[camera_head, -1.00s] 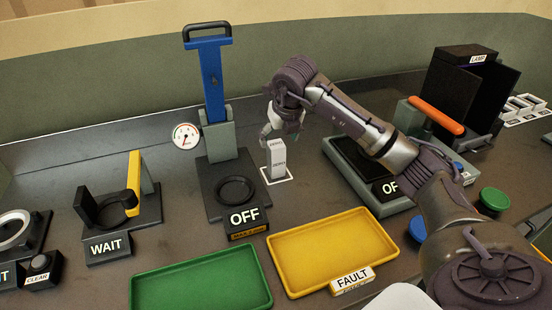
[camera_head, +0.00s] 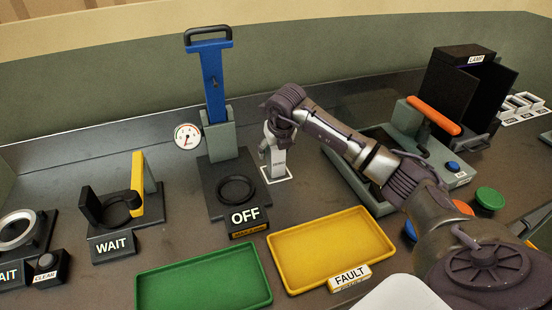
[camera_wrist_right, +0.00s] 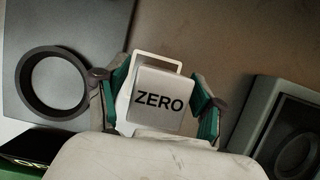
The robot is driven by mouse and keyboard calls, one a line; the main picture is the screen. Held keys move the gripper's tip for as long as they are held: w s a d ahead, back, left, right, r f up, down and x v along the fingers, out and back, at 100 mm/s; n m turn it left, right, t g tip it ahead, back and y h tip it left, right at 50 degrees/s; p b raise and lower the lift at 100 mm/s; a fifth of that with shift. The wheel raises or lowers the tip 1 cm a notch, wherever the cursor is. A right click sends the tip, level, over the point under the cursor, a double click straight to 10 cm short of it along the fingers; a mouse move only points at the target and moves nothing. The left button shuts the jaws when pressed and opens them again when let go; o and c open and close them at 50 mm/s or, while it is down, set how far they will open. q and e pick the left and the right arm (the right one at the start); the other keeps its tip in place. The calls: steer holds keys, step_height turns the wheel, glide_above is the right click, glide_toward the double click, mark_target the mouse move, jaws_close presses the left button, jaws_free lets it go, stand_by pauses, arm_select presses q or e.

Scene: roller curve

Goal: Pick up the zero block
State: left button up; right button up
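The zero block (camera_head: 279,168) is a light grey upright block standing in a white square outline on the bench in the head view. In the right wrist view, its top face reads ZERO (camera_wrist_right: 160,99). My right gripper (camera_head: 272,152) is low over the block in the head view and hides its upper part. In the right wrist view, the green-padded fingers of my right gripper (camera_wrist_right: 161,92) stand on either side of the block. A narrow gap shows at the left finger, so it looks open around the block. My left gripper is not in view.
A black OFF station (camera_head: 222,212) with a blue-handled press (camera_head: 213,85) and gauge (camera_head: 187,136) stands left of the block. A green tray (camera_head: 203,279) and a yellow tray (camera_head: 330,248) lie in front. A grey fixture with an orange handle (camera_head: 433,116) stands right.

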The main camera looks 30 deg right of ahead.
jaws_close()
steer(key=shift+r, duration=0.1)
steer(key=shift+w, duration=0.1)
